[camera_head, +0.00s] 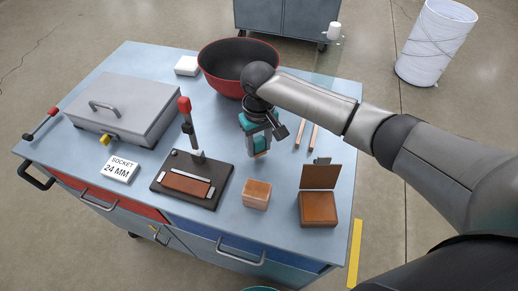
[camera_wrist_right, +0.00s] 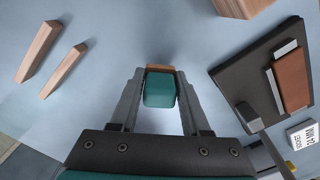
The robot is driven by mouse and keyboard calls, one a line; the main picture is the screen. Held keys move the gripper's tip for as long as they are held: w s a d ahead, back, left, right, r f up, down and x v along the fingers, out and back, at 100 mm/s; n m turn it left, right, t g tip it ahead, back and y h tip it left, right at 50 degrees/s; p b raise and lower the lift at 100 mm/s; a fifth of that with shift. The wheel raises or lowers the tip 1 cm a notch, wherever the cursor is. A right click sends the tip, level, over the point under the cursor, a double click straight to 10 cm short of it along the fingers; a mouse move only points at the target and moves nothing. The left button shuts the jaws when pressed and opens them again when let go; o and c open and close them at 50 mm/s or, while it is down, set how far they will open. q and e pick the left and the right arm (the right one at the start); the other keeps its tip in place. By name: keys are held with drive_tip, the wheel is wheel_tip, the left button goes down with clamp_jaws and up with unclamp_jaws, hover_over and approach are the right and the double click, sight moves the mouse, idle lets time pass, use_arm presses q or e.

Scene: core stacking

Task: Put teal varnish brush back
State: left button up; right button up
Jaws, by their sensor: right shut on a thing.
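The teal varnish brush (camera_wrist_right: 160,92) is a teal block with a brown-orange end, between the two grey fingers of my right gripper (camera_wrist_right: 160,78) in the right wrist view. In the head view my right gripper (camera_head: 259,138) points down over the middle of the workbench, in front of the red bowl. The brush shows there as a teal piece between the fingers with a tan tip (camera_head: 262,154). I cannot tell whether this tip touches the bench top. My left gripper is not in view.
On the workbench (camera_head: 228,210), a black lever stand (camera_head: 166,196), wooden block (camera_head: 257,193) and open wooden box (camera_head: 318,208) stand in front. A grey lidded case (camera_head: 128,98) is at left, a red bowl (camera_head: 222,82) behind. Two wooden sticks (camera_head: 306,137) lie right of the gripper.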

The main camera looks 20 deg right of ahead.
sight(259, 140)
drive_tip(key=shift+f, duration=0.85)
drive_tip(key=o, duration=1.2)
drive_tip(key=shift+f, duration=0.1)
wheel_tip(259, 140, up, 12)
drive_tip(key=shift+r+p, duration=0.2)
drive_tip(key=shift+p, duration=0.85)
